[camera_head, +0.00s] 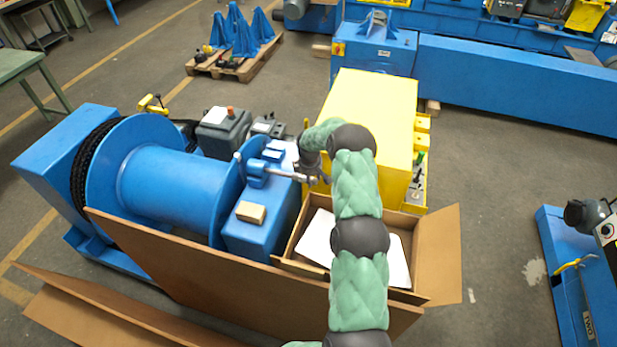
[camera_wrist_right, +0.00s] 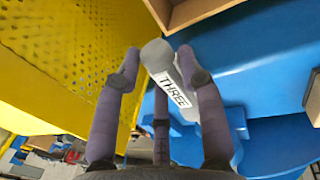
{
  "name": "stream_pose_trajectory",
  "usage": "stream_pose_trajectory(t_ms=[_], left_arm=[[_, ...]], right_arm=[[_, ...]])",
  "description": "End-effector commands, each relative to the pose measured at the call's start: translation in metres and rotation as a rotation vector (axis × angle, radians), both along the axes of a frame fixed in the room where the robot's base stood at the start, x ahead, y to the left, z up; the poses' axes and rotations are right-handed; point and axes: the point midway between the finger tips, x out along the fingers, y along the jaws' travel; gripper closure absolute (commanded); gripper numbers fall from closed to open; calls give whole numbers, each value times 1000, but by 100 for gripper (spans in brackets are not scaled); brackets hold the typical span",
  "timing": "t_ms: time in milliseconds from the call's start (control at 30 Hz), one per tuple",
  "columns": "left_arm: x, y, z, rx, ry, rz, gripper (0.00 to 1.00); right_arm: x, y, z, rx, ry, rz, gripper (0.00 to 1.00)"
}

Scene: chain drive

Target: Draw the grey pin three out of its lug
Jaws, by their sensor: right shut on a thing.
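The grey pin three (camera_wrist_right: 174,86) carries a white label reading THREE and has a round grey head. My right gripper (camera_wrist_right: 160,56) is shut on it, with the pin between its fingers. In the head view, the pin (camera_head: 289,175) runs as a grey rod from the blue lug (camera_head: 257,173) toward my right gripper (camera_head: 313,172), beside the yellow box. The pin's far end is hidden behind a finger in the wrist view, and I cannot tell how deep it sits in the lug. My left gripper is not in view.
A yellow box (camera_head: 372,105) stands close to my right gripper. A cardboard box (camera_head: 437,255) with white sheets lies below my arm. A blue drum (camera_head: 165,185) is at the left, and a small tan block (camera_head: 251,212) lies on the blue housing.

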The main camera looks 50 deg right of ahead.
Motion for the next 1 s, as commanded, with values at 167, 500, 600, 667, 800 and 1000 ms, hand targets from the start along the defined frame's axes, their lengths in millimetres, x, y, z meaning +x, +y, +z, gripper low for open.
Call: stream_pose_trajectory(t_ms=[167, 500, 600, 667, 800, 1000], left_arm=[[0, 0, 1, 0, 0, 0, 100], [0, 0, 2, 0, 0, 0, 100], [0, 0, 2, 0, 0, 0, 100], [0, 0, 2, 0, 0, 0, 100], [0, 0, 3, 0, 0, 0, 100], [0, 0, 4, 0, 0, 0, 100]], right_arm=[[-7, -4, 1, -1, -1, -1, 100], [-19, -11, 2, -2, -2, -1, 100], [-23, -13, 2, -2, -2, -1, 100], [-25, -14, 2, -2, -2, -1, 100], [-31, -17, 2, -1, -2, -1, 100], [-38, -21, 2, -2, -2, -1, 100]])
